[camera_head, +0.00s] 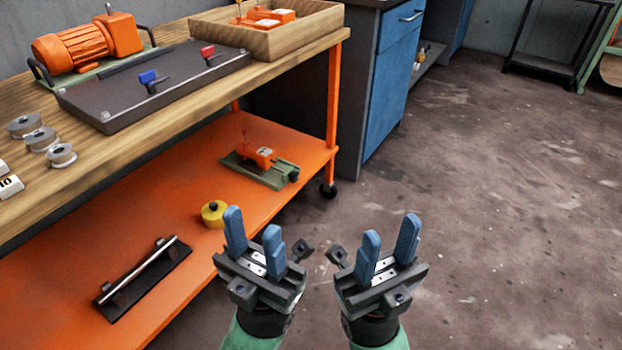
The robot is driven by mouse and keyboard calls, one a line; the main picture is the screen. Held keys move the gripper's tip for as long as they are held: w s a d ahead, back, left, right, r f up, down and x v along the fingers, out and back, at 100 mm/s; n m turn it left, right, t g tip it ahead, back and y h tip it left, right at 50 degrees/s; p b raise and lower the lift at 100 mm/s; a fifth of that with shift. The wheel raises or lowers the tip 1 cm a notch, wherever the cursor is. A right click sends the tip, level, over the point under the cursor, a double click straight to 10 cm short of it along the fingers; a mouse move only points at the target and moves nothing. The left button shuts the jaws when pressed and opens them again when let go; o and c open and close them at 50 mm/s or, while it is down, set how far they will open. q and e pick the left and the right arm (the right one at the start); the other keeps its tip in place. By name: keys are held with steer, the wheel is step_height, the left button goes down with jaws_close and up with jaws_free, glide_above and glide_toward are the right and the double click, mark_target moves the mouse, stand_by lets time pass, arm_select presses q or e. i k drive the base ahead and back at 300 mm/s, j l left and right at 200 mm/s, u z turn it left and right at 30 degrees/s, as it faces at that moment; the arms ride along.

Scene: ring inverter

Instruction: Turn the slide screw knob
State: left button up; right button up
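A small green-based device with an orange block (258,157) sits on the orange lower shelf. A dark round end (293,176) at its right may be the slide screw knob, but it is too small to be sure. My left gripper (254,226) is open and empty, its blue fingers apart. It is in front of and below the device in the picture, near the shelf's right edge. My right gripper (389,234) is open and empty over the floor, farther right. Neither gripper visibly touches the device.
The cart's wooden top (130,152) carries an orange motor (85,45), a dark plate (105,113) with blue and red clamps, grey weights and a wooden tray (290,38). A yellow round part (214,214) and a handled bar (140,275) lie on the shelf (190,185). Floor at right is clear.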

mark_target(294, 176)
steer(key=i+l+z, duration=0.1)
steer(key=z, duration=0.25)
steer(key=i+z, duration=0.15)
steer(key=z, duration=0.2)
steer(key=i+l+z, duration=0.1)
steer(key=z, duration=0.2)
steer(key=i, duration=3.6)
steer(key=i+u, duration=0.4)
steer(key=i+l+u, duration=0.15)
steer(key=u, duration=0.3)
steer(key=i+l+u, duration=0.2)
steer(key=u, duration=4.25)
steer(key=k+l, duration=0.05)
